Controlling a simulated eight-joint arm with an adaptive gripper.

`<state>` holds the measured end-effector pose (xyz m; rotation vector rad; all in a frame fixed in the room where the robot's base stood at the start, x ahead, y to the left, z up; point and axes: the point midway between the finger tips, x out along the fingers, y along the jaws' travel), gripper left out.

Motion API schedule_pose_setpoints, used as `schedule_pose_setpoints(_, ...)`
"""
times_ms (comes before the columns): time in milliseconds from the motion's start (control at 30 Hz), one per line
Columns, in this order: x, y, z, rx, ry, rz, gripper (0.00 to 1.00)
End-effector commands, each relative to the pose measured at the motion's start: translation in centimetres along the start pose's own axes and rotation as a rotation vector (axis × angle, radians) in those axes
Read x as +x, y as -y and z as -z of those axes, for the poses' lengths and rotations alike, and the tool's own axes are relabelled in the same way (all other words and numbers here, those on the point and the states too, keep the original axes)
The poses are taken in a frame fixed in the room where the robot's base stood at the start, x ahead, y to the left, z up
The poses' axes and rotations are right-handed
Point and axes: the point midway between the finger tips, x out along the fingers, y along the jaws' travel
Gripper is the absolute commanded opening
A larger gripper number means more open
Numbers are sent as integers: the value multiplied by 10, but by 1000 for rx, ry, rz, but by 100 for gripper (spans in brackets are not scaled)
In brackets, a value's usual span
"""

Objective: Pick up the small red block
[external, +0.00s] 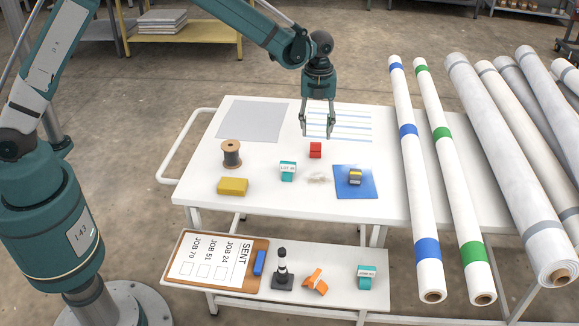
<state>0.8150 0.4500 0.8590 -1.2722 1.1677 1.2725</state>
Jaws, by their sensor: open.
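The small red block (315,150) stands on the white table top, near its middle. My gripper (317,134) hangs down from the arm with its two fingers spread apart. Its fingertips appear just behind and above the red block in the external view. The gap between the fingers is empty. I cannot tell the exact height of the fingertips over the table.
Near the block are a teal tape roll (288,171), a yellow block (233,186), a thread spool (231,154) and a blue mat (367,188) with a small yellow-and-grey item. Long rolls (402,150) lie across the right side. A lower shelf (340,263) holds a clipboard (207,286).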

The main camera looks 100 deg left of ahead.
Motion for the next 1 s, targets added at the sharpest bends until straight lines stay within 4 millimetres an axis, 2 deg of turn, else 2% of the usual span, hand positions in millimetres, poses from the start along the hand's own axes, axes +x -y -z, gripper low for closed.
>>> schedule_pose_setpoints(333, 2, 0, 0, 0, 0, 0, 41)
schedule_pose_setpoints(667, 25, 0, 0, -1, 0, 0, 41)
schedule_pose_setpoints(1000, 26, 0, 0, -1, 0, 0, 41)
